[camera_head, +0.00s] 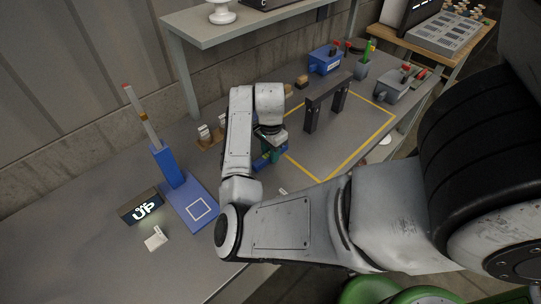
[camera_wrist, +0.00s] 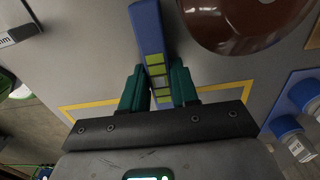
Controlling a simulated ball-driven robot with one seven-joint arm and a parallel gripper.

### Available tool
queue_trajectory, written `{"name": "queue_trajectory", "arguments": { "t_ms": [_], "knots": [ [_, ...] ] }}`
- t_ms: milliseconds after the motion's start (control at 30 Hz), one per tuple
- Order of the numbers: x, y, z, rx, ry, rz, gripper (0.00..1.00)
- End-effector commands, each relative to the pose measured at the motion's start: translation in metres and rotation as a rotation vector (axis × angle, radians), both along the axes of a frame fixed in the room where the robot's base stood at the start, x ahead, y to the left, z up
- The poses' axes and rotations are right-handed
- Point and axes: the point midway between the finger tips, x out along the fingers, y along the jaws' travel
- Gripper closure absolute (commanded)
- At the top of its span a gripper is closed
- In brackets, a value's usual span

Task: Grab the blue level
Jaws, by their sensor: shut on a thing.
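The blue level is a blue bar with yellow-green windows. In the wrist view the level (camera_wrist: 150,32) runs up from between the fingers toward the top edge. My gripper (camera_wrist: 158,80) has its two green fingers shut on the level's sides. In the head view my gripper (camera_head: 269,146) is low over the workbench, left of the yellow outline, and part of the blue level (camera_head: 261,162) shows beneath it. My arm hides some of the level. I cannot tell whether the level touches the bench.
A shiny brown round thing (camera_wrist: 245,18) is close right of the level. A black bridge-shaped frame (camera_head: 328,98) stands in the yellow outline. Small jars (camera_head: 205,133) stand behind my gripper.

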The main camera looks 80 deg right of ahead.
Motion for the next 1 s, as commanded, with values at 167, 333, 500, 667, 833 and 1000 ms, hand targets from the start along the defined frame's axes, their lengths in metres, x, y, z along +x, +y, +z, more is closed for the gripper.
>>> {"name": "queue_trajectory", "arguments": {
  "t_ms": [167, 333, 500, 667, 833, 1000],
  "knots": [
    [0.0, 0.0, 0.0, 0.001, -0.001, 0.0, 0.96],
    [0.0, 0.0, -0.001, 0.001, -0.001, 0.0, 1.0],
    [0.0, 0.0, -0.001, 0.002, 0.0, 0.0, 1.0],
    [0.0, 0.0, 0.003, 0.002, 0.0, 0.0, 1.0],
    [0.0, -0.001, 0.02, -0.001, -0.002, -0.001, 1.0],
    [-0.017, -0.005, 0.05, -0.004, -0.002, -0.007, 1.0]
  ]
}}
